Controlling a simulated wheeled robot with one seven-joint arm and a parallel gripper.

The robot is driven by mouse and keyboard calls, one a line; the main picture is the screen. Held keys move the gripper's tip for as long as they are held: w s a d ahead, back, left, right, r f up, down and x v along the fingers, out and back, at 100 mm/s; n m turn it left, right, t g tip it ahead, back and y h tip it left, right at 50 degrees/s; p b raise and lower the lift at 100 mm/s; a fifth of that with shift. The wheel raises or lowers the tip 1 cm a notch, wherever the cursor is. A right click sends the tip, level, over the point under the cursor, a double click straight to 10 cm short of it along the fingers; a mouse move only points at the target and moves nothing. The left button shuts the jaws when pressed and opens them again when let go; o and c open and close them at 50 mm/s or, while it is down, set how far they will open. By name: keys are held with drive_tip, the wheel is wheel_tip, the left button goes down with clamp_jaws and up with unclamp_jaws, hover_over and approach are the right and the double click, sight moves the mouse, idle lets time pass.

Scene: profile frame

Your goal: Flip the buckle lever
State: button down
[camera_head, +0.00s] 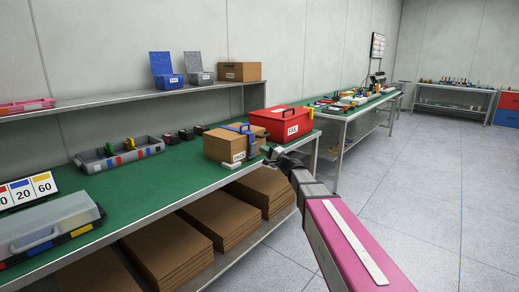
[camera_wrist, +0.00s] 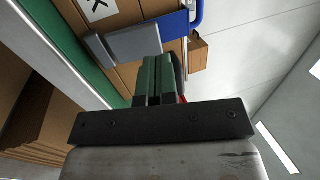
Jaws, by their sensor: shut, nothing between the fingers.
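A brown box (camera_head: 221,145) stands on the green worktop with a blue buckle frame (camera_head: 236,128) at its top edge. In the wrist view the box front (camera_wrist: 125,14) fills the upper left, with a grey lever plate (camera_wrist: 140,39) beside the blue frame (camera_wrist: 197,12). My gripper (camera_head: 268,152) reaches in from the right, just beside the box's right side. In the wrist view my gripper (camera_wrist: 160,78) has its dark green fingers together and empty. They overlap the lever's lower edge in the picture; I cannot tell whether they touch it.
A red case (camera_head: 283,122) stands close behind the box. A grey tray (camera_head: 117,158) and a clear-lidded case (camera_head: 45,229) are to the left. Cardboard stacks (camera_head: 212,217) lie on the shelf below. The floor (camera_head: 420,190) at right is open.

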drive_tip(key=r+v, duration=0.1)
drive_tip(key=v, duration=0.9)
drive_tip(key=s+f+n+g+h, duration=0.3)
drive_tip(key=s+f+g, duration=0.1)
drive_tip(key=s+f, duration=0.4)
drive_tip(key=s+f+n+g+h, duration=0.25)
drive_tip(key=s+f+g, duration=0.3)
drive_tip(key=f, duration=0.45)
drive_tip(key=s+d+f+n+g+h, duration=0.2)
drive_tip(key=s+d+f+g+h, duration=0.1)
drive_tip(key=s+d+f+h, duration=0.7)
drive_tip(key=s+d+h, duration=0.1)
drive_tip(key=s+d, duration=0.2)
drive_tip(key=s, duration=0.1)
drive_tip(key=shift+d+f, duration=0.3)
drive_tip(key=shift+d, duration=0.1)
drive_tip(key=shift+h, duration=0.25)
